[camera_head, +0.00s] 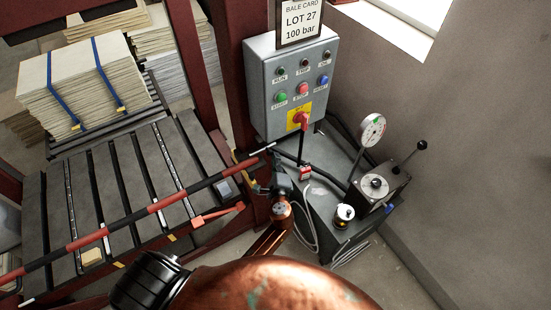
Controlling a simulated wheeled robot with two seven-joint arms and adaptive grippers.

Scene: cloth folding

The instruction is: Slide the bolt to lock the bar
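The red-and-black striped bar (158,207) runs slantwise across the front of the slatted bed, from the lower left up to the red post at the right. A thin pale rod end (262,148) shows at its upper right end; I cannot tell whether this is the bolt. My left gripper (268,186) is small and dark, at the end of a copper link, close beside the bar's right end. Its fingers are too small and dark to read, and contact is unclear. My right gripper is not in view.
A grey control box (291,88) with coloured buttons and a red switch stands behind the gripper. A pump unit with a gauge (372,130) and lever (409,158) is at right. An orange-red handle (217,214) juts below the bar. Strapped sheets (85,85) lie back left.

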